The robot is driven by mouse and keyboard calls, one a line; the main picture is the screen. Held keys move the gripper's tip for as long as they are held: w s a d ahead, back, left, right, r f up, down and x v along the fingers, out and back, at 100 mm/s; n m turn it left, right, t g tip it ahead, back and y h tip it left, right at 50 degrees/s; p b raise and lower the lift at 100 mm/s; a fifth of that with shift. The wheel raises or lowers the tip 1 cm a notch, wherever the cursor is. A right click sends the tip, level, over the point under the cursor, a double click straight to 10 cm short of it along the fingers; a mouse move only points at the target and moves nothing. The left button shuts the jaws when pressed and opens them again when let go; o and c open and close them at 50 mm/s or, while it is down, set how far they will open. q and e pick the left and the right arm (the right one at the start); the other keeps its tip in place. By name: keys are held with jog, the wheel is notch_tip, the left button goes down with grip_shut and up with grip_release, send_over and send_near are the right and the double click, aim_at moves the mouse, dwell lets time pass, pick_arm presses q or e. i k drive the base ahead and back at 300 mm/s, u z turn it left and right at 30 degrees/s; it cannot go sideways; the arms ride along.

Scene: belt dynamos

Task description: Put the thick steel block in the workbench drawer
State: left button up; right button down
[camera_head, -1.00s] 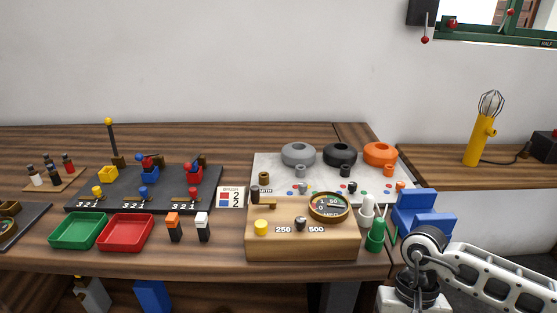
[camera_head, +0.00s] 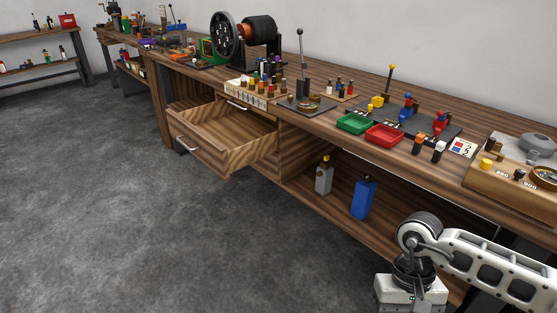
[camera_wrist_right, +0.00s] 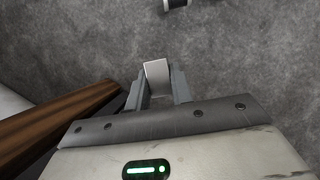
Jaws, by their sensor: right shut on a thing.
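The workbench drawer (camera_head: 205,152) is pulled open, and its bare wooden inside shows in the head view, left of the middle. My right gripper (camera_wrist_right: 157,82) is shut on the thick steel block (camera_wrist_right: 157,72), a light grey piece between its fingers in the right wrist view. Grey floor shows behind the block. In the head view my right arm is at the lower right, well right of the drawer, and the block is not visible there. My left gripper is not in view.
The workbench top (camera_head: 310,127) carries a motor-like machine (camera_head: 245,35), a green tray (camera_head: 354,124), a red tray (camera_head: 384,136) and several small parts. A grey bottle-like object (camera_head: 324,178) and a blue one (camera_head: 362,198) stand on the lower shelf. The floor before the drawer is clear.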

aim_at(227, 142)
jog(key=u, duration=2.05)
jog(key=i, duration=1.6)
jog(key=z, duration=0.75)
jog(key=i, duration=1)
jog(key=z, duration=1)
